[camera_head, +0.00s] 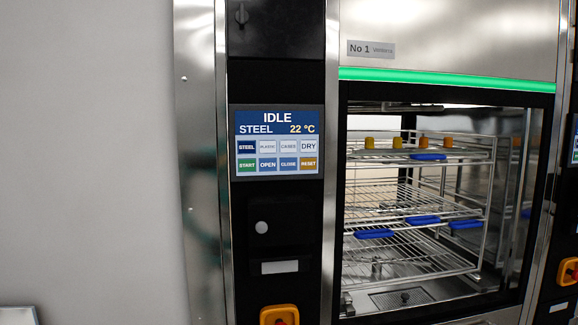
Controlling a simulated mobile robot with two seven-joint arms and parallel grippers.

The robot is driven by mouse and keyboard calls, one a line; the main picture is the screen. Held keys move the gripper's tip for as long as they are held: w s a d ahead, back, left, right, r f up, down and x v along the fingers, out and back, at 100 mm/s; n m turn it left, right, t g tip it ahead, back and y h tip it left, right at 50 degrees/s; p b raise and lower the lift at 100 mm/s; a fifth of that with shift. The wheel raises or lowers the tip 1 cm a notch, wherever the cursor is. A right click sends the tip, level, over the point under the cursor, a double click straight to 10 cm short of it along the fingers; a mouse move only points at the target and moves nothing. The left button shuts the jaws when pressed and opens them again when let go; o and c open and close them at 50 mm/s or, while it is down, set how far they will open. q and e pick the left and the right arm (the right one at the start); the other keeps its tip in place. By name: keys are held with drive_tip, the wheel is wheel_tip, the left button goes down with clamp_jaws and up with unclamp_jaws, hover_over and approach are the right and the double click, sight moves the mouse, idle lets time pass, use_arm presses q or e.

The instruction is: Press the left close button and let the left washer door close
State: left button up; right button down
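The left washer, labelled No 1, has a touch panel (277,142) on its left column that reads IDLE, STEEL, 22 °C. The blue CLOSE button (288,163) is in the panel's lower row, between OPEN (267,164) and the orange RESET button (308,163). The washer chamber (440,215) shows to the right of the panel, with its wire racks clearly visible. I cannot tell for sure whether a glass door covers it. Neither of my grippers is in view.
A green light strip (445,80) runs above the chamber. The racks hold orange-capped items (397,143) and blue items (423,220). An orange-yellow switch (279,315) sits low on the left column. A plain wall (90,150) fills the left.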

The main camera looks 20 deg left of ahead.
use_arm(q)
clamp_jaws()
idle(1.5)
